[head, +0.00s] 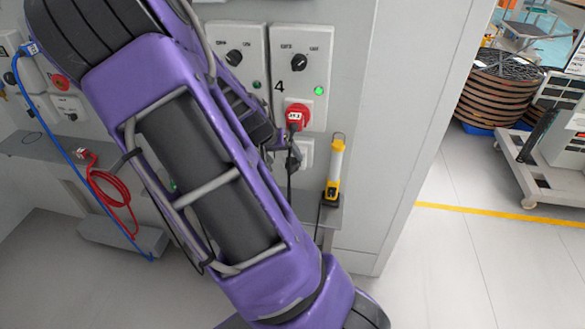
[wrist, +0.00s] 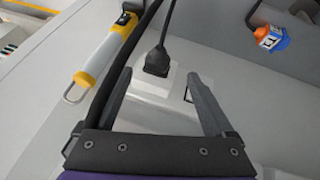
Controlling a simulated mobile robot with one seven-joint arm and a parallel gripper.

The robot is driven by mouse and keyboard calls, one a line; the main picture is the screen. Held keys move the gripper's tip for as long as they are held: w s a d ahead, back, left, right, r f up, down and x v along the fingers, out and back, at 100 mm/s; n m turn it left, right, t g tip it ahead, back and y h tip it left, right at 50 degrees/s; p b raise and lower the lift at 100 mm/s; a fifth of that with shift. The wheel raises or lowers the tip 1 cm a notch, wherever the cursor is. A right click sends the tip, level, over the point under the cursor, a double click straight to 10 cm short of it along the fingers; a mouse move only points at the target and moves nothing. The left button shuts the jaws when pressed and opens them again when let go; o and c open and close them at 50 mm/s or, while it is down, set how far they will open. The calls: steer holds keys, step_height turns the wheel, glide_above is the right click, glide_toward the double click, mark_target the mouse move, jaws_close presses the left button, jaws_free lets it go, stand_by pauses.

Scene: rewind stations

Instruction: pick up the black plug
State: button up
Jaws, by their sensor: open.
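The black plug (wrist: 157,62) shows in the wrist view, with its black cable running up from it. It is by a pale socket plate, and I cannot tell whether it is seated there. My gripper (wrist: 157,76) is open, with one finger on each side of the plug and a visible gap on both sides. In the head view my purple arm covers much of the panel. My gripper (head: 284,143) is partly hidden there beside the wall, and a dark shape next to it may be the plug.
Red cable (head: 115,190) hangs left.

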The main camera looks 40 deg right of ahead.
mark_target(291, 164)
steer(key=shift+b+x, duration=0.8)
steer(key=shift+x, duration=1.95)
steer(key=shift+s+d, duration=0.1)
steer(key=shift+s, duration=0.05)
steer(key=shift+r, duration=0.1)
jaws_close()
